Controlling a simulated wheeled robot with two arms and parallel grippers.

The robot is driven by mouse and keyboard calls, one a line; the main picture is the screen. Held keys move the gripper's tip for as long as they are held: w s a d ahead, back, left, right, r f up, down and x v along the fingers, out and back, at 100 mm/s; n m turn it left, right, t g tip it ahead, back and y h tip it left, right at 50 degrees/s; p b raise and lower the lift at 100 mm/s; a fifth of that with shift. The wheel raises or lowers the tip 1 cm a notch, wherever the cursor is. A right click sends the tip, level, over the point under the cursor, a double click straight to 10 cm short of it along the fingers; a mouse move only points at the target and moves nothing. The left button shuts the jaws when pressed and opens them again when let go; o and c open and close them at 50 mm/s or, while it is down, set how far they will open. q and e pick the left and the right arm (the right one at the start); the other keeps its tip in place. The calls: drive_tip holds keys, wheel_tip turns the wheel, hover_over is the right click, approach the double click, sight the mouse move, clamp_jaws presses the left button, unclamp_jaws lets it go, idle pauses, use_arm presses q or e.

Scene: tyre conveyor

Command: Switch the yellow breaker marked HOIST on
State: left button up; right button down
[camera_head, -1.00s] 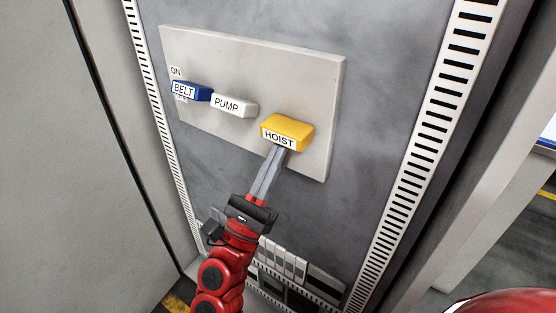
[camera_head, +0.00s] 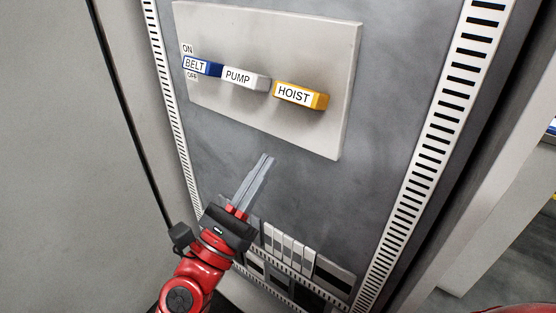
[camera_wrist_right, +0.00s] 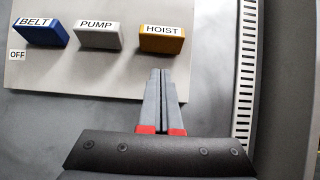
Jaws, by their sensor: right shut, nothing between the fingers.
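The yellow HOIST breaker (camera_head: 321,101) is the rightmost of three levers on a light grey panel (camera_head: 230,112). Its label faces the head camera and its top face no longer shows. In the right wrist view the HOIST breaker (camera_wrist_right: 162,45) shows its label above its yellow underside, tilted up much like the other two levers. My right gripper (camera_head: 266,159) is shut and empty, below the panel's lower edge and apart from the breaker. In the right wrist view its fingertips (camera_wrist_right: 161,73) are below HOIST. My left gripper is not in view.
The blue BELT lever (camera_head: 208,68) and white PUMP lever (camera_head: 250,82) stand left of HOIST. ON and OFF marks sit beside BELT. White slotted strips (camera_head: 440,140) flank the cabinet's grey back plate. Small modules (camera_head: 288,248) are lower down.

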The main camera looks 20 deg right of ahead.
drive_tip(key=v, duration=0.2)
drive_tip(key=r+b+v, duration=0.1)
drive_tip(key=v, duration=0.2)
drive_tip(key=shift+s+a+f, duration=0.2)
drive_tip(key=shift+s+a, duration=0.05)
drive_tip(key=shift+a, duration=0.15)
